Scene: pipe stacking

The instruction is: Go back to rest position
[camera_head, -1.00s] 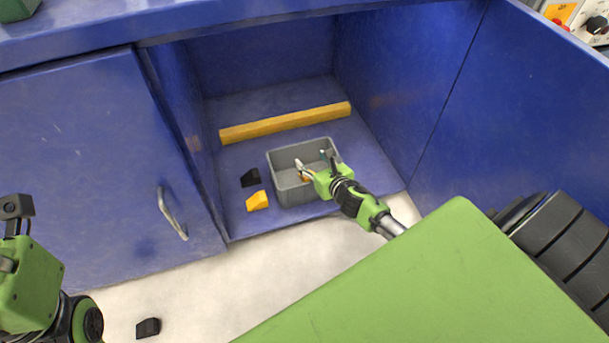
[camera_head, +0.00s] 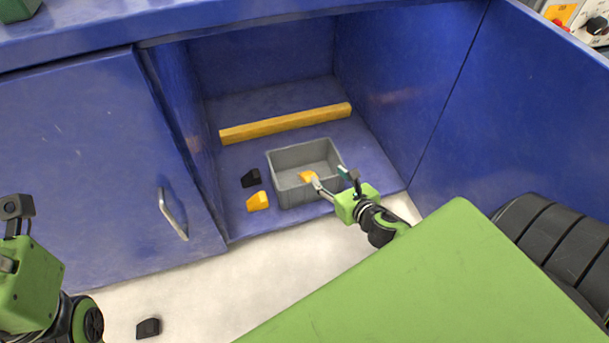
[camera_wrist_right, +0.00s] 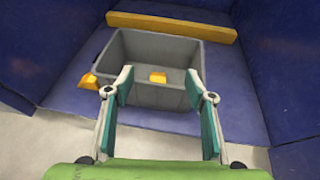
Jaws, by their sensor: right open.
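My right gripper (camera_head: 332,180) is open and empty at the front right of the grey bin. In the right wrist view its two teal-padded fingers (camera_wrist_right: 158,90) stand wide apart with nothing between the pads. The grey bin (camera_head: 283,160) stands on the floor of the blue cabinet, and a yellow piece (camera_head: 306,176) lies inside it. The bin (camera_wrist_right: 190,52) and the yellow piece (camera_wrist_right: 158,77) also show in the right wrist view. My left arm shows at the left edge of the head view, but its fingertips are not visible.
A yellow bar (camera_head: 285,123) lies across the cabinet floor behind the bin. A black piece (camera_head: 250,178) and a yellow piece (camera_head: 257,201) lie left of the bin. Another black piece (camera_head: 148,328) is on the pale floor. A cabinet door with a handle (camera_head: 173,214) is at left.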

